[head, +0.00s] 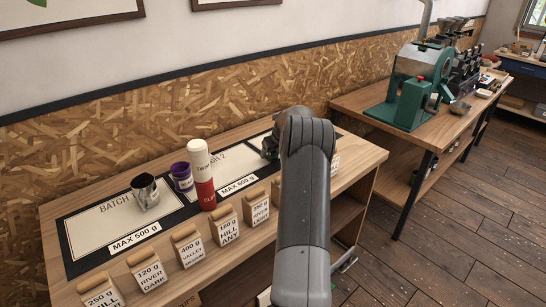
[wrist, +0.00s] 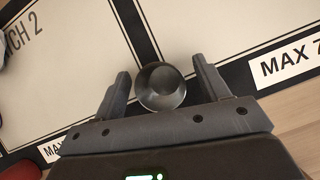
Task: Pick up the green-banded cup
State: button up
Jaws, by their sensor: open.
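In the wrist view a round, dark grey metallic cup (wrist: 162,88) is seen from above, with its open mouth facing the camera. It stands between the two fingers of my gripper (wrist: 161,67). The fingers are open, one on each side, with a gap showing on the right; I cannot tell whether the left finger touches it. No green band shows on the cup from this angle, so I cannot confirm its colour. In the head view my arm hides this cup and most of my gripper (head: 270,147).
On the wooden table (head: 190,285) stand a metal pitcher (head: 145,191), a purple cup (head: 181,176) and a tall white-and-red bottle (head: 202,175). Several labelled bean bags (head: 189,247) line the front edge. A green roasting machine (head: 408,95) is on another bench.

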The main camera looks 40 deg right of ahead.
jog(key=shift+w+f, duration=0.3)
jog(key=shift+f, duration=0.15)
jog(key=shift+c, duration=0.5)
jog(key=c, duration=0.9)
jog(key=shift+c, duration=0.2)
